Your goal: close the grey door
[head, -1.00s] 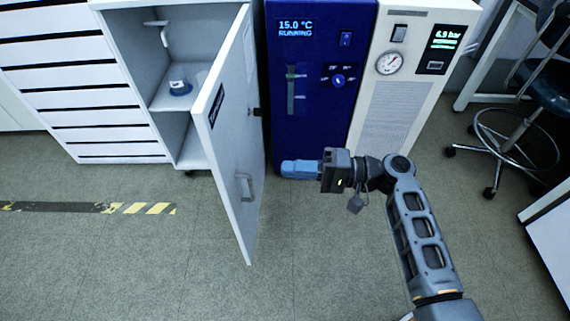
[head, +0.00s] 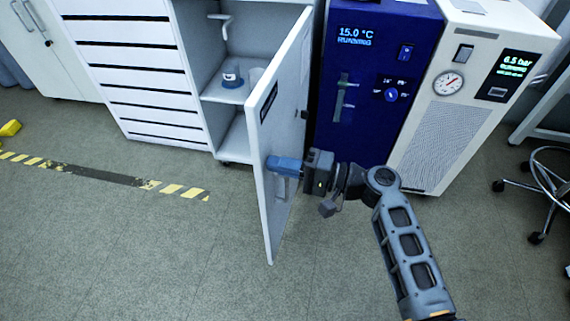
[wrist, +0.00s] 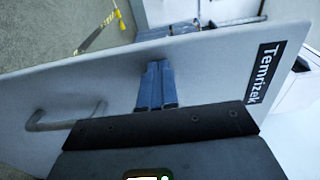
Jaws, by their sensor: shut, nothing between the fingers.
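The grey door (head: 270,205) stands wide open, swung out from the cabinet toward me, hinged on the cabinet's right side. It carries a dark label at its top and a metal handle (wrist: 66,118), which shows in the wrist view. My gripper (head: 272,165) is shut and empty, its blue fingers at the right-hand face of the door, above the handle. In the wrist view the closed fingers (wrist: 155,75) lie over the door panel, between handle and label. I cannot tell for certain whether they touch it. The handle is mostly hidden behind my gripper in the head view.
The open cabinet (head: 237,130) holds a small white-and-blue item (head: 232,80) on its shelf. A blue unit (head: 365,95) and a white unit (head: 450,120) stand to the right. A wheeled stool (head: 550,195) is at far right. The floor (head: 150,245) left of the door is clear.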

